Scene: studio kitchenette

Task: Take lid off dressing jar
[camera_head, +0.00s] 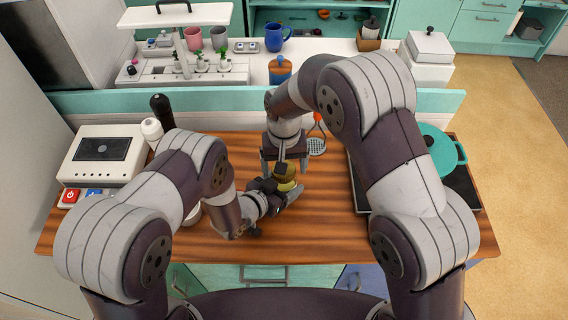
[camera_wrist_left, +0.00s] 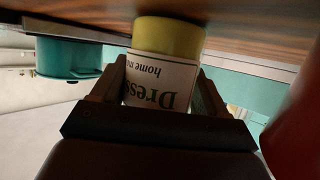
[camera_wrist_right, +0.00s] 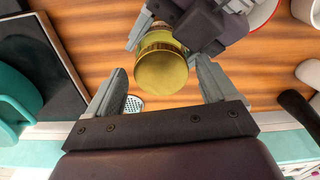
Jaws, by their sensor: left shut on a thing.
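The dressing jar (camera_head: 289,186) is upright over the wooden counter, with yellow contents. In the left wrist view the jar (camera_wrist_left: 160,82) shows a white label reading "Dres" upside down. My left gripper (camera_head: 284,192) is shut on the jar's side. The gold lid (camera_wrist_right: 161,70) is on top of the jar in the right wrist view. My right gripper (camera_wrist_right: 160,90) points down over the lid, its fingers spread apart on either side with gaps. In the head view my right gripper (camera_head: 285,162) is just above the jar.
A teal pot (camera_head: 437,145) stands on the dark hob at the right. A white appliance (camera_head: 101,156), a white bottle (camera_head: 152,131) and a black upright object (camera_head: 162,108) are at the left. A red-handled strainer (camera_head: 316,147) lies close behind the jar.

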